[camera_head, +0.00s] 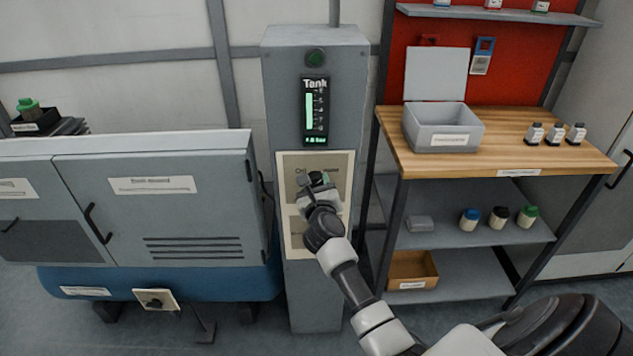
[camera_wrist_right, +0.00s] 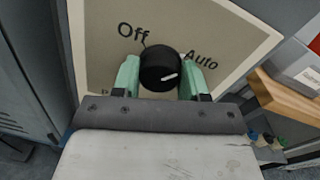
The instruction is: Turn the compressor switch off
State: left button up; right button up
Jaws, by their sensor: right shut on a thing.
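The compressor switch is a black round knob (camera_wrist_right: 160,66) on a beige plate (camera_wrist_right: 95,75) marked "Off" at upper left and "Auto" at right. A short white mark on the knob lies at its lower right, on the "Auto" side in the right wrist view. My right gripper (camera_wrist_right: 160,76) has its green fingers on either side of the knob and is shut on it. In the head view my right gripper (camera_head: 318,186) is at the plate (camera_head: 340,168) on the grey column and hides most of the plate's middle. My left gripper is not in view.
A grey cabinet (camera_head: 155,205) stands close on the left. A wooden-topped workbench (camera_head: 520,155) with a grey box (camera_head: 442,128) stands on the right.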

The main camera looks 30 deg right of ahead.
jog(key=n+p, duration=0.5)
jog(key=p, duration=0.1)
jog(key=shift+r+n, duration=0.25)
jog(key=shift+n, duration=0.15)
jog(key=n+p, duration=0.2)
jog(key=shift+n+g+p, duration=0.3)
jog(key=shift+p, duration=0.1)
jog(key=n+p, duration=0.3)
jog(key=n, duration=0.1)
jog(key=shift+a+f, duration=0.1)
jog(key=shift+f+n+h+p, duration=0.15)
jog(key=shift+n+p, duration=0.35)
jog(key=shift+n, duration=0.5)
jog(key=shift+n+h+p, duration=0.15)
jog(key=shift+n+p, duration=0.3)
jog(key=shift+n, duration=0.55)
jog(key=o, duration=0.9)
jog(key=v, duration=1)
jog(key=shift+s+a+p, duration=0.25)
jog(key=shift+s+p, duration=0.05)
jog(key=shift+p, duration=0.05)
